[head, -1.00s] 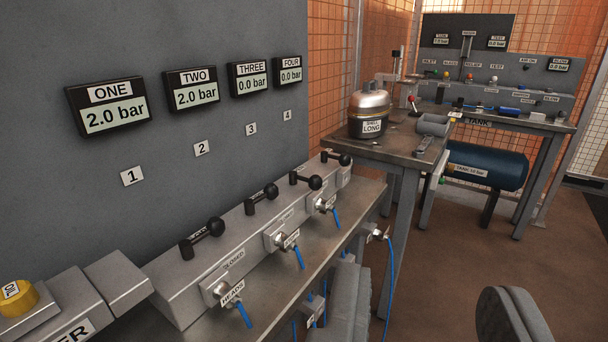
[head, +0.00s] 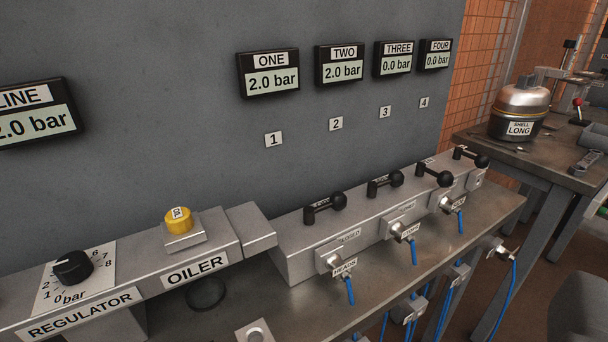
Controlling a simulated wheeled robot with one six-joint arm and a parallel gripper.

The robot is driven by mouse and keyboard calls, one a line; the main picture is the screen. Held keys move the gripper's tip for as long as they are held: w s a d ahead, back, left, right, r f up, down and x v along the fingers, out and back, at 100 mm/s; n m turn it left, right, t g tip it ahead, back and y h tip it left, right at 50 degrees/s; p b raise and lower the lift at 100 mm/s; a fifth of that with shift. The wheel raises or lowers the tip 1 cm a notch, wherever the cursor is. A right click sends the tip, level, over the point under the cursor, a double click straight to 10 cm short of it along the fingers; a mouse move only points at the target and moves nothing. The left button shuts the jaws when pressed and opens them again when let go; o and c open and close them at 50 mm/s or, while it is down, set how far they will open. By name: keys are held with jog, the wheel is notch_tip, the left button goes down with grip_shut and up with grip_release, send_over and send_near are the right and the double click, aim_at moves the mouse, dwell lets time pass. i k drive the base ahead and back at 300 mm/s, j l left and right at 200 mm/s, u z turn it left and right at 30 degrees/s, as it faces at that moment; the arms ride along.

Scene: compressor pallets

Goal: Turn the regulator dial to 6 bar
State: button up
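The regulator dial (head: 73,267) is a black round knob on a white scale plate with numbers and "0 bar", at the lower left. A white pointer mark on it seems to face the upper left, near the low numbers; the exact setting is too small to tell. The REGULATOR label (head: 80,313) is on the grey block below it. The LINE display (head: 35,117) above is cut by the left edge and shows what reads as 2.0 bar. My gripper is not in view.
The yellow OIL cap (head: 179,221) stands on the oiler block right of the dial. Several black lever valves (head: 325,208) with blue hoses line the bench to the right. Displays ONE (head: 269,74) and TWO (head: 340,65) read 2.0 bar; THREE and FOUR read 0.0 bar.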

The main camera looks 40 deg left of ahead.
aim_at(73, 268)
jog(key=u, duration=1.85)
